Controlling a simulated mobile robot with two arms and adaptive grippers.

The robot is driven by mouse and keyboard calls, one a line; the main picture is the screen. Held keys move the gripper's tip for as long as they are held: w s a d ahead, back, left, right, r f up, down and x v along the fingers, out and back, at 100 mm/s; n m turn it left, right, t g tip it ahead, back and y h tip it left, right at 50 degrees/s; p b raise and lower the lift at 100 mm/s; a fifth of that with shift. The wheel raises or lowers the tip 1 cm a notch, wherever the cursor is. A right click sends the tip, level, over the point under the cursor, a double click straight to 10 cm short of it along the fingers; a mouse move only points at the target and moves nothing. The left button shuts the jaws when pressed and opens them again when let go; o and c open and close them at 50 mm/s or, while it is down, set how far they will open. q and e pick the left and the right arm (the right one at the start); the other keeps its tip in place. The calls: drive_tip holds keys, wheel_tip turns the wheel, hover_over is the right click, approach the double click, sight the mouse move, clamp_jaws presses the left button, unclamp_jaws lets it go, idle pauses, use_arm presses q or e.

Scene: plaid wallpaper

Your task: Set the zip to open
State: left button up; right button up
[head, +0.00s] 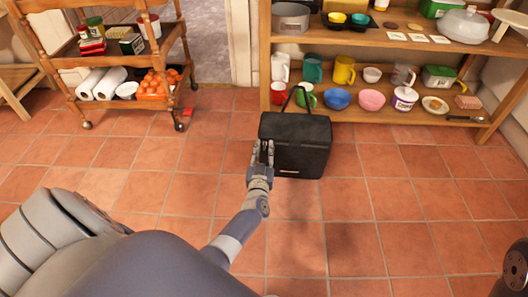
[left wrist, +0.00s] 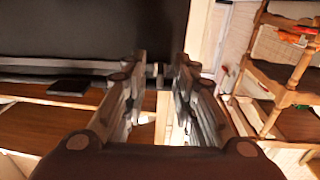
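A black bag (head: 306,145) with a raised handle stands upright on the tiled floor, in front of the shelf. Its dark face (left wrist: 90,28) fills the upper left of the left wrist view, with a grey band along its lower edge. My left gripper (head: 263,150) is at the bag's left side, its fingers pointing at the upper edge. In the left wrist view its fingertips (left wrist: 157,72) are a little apart, with a small greyish part between them. I cannot tell whether they grip it. The zip's slider is not clearly visible. My right gripper is out of view.
A wooden shelf (head: 395,118) with mugs, bowls and other items stands right behind the bag. A wooden cart (head: 150,103) with paper rolls and oranges is at the left. The floor (head: 370,220) right and front of the bag is clear.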

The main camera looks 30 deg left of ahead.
sight(277, 143)
use_arm(q)
clamp_jaws()
drive_tip(key=shift+w+d, duration=0.35)
drive_tip(key=shift+d, duration=0.3)
drive_tip(key=shift+w+d, duration=0.3)
drive_tip(key=shift+d, duration=0.3)
drive_tip(key=shift+w+d, duration=0.35)
drive_tip(key=shift+d, duration=0.3)
unclamp_jaws()
